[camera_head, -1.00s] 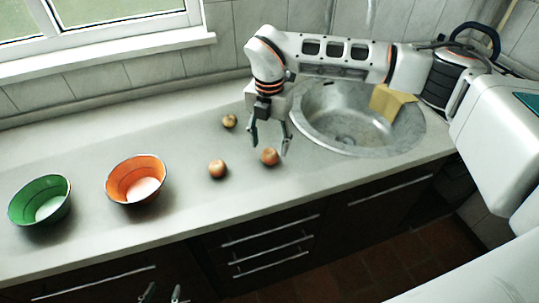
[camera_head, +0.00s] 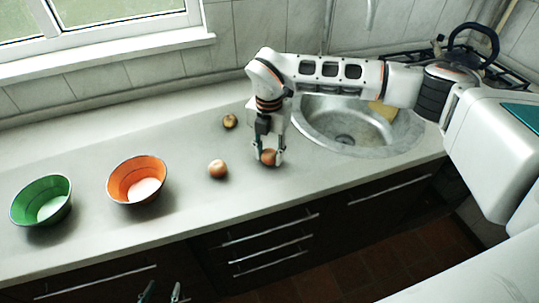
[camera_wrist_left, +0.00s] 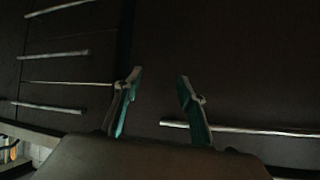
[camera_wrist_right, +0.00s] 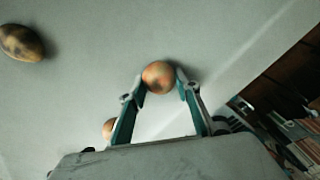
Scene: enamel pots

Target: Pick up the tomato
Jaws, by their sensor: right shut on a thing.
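A round orange-red fruit, which looks like the tomato (camera_head: 268,157), is on the counter left of the sink. My right gripper (camera_head: 269,161) comes down over it with one finger on each side. In the right wrist view the tomato (camera_wrist_right: 159,77) sits between the fingertips of the right gripper (camera_wrist_right: 161,83), which are shut on it. It appears to be at counter level. My left gripper (camera_head: 160,292) is at the bottom edge of the head view. In the left wrist view the left gripper (camera_wrist_left: 157,88) is open and empty in front of the dark drawers.
A similar reddish round item (camera_head: 218,169) lies to the left, and a brownish mottled one (camera_head: 230,121) lies behind. An orange bowl (camera_head: 120,178) and a green bowl (camera_head: 24,207) stand further left. The sink (camera_head: 308,128) is on the right.

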